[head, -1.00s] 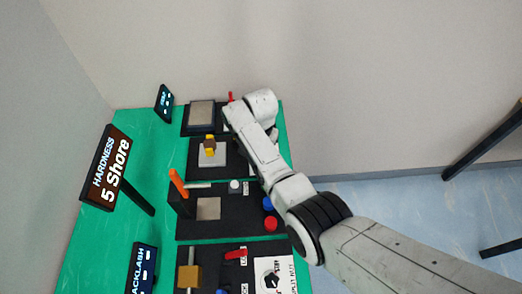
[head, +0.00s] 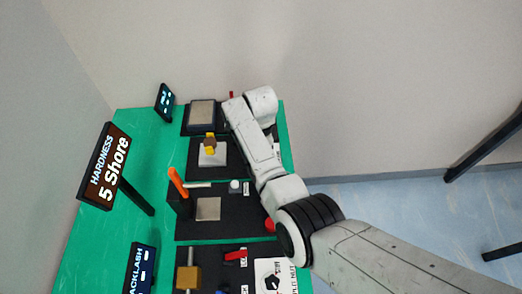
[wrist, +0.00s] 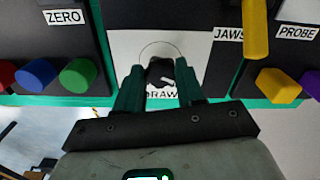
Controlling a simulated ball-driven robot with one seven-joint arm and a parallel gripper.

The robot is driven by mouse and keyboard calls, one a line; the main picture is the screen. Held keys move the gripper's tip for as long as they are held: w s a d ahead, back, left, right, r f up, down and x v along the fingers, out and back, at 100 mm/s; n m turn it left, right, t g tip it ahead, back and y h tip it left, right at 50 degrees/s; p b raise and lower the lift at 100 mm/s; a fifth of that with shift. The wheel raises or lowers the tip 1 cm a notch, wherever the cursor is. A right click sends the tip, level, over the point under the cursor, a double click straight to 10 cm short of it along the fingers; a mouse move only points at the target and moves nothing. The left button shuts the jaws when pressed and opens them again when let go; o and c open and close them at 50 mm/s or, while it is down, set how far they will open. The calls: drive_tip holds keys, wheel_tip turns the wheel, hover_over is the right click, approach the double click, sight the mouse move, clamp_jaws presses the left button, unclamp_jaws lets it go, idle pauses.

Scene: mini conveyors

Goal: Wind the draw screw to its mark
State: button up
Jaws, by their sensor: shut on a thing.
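In the wrist view the draw screw (wrist: 160,68) is a small black knob with a white pointer line. It stands on a white plate (wrist: 125,48) with a thin arc drawn around it. The label "DRAW" is partly covered below it. My gripper (wrist: 159,77) has its two dark green fingers on either side of the knob, shut on it. The pointer tilts down to the right in the wrist view. A mark on the arc cannot be made out. In the head view my gripper and the knob are hidden behind my arm.
In the wrist view, red, blue (wrist: 36,75) and green knobs stand left, by the "ZERO" label (wrist: 63,17). A yellow bar (wrist: 256,25) and purple and yellow (wrist: 278,90) knobs stand right. In the head view, several black stations and the hardness display (head: 104,166) stand on the green table (head: 95,235).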

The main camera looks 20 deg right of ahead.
drive_tip(key=m, duration=0.3)
drive_tip(key=shift+w+m+b, duration=0.15)
drive_tip(key=shift+m+b, duration=0.15)
drive_tip(key=shift+m, duration=0.1)
drive_tip(key=shift+r+m+b, duration=0.1)
drive_tip(key=shift+m+b, duration=0.2)
drive_tip(key=shift+m, duration=1.4)
drive_tip(key=o, duration=1)
drive_tip(key=shift+o, duration=0.2)
wheel_tip(320, 180, up, 11)
drive_tip(key=b, duration=0.1)
